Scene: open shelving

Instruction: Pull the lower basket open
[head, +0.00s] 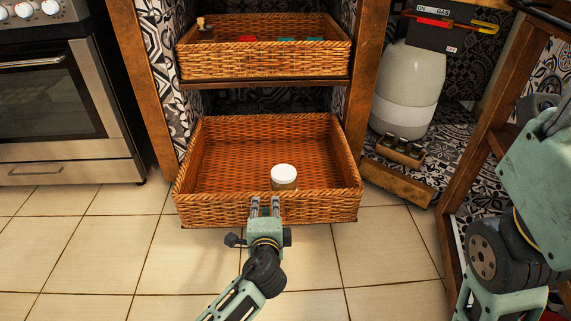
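The lower basket (215,210) is a wicker drawer that stands well out from the shelving, with its inside in view. A jar with a white lid (284,178) stands inside it near the front wall. My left gripper (265,203) is at the middle of the basket's front wall, with its fingertips up at the rim. The fingers look close together; I cannot tell whether they grip the rim. My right arm is at the right edge, and its gripper is not in view.
The upper basket (262,67) sits on the shelf above, holding small items. An oven (60,110) stands at left. A gas cylinder (404,90) and a small holder with dark bottles (402,150) are at right. The tiled floor (110,240) in front is clear.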

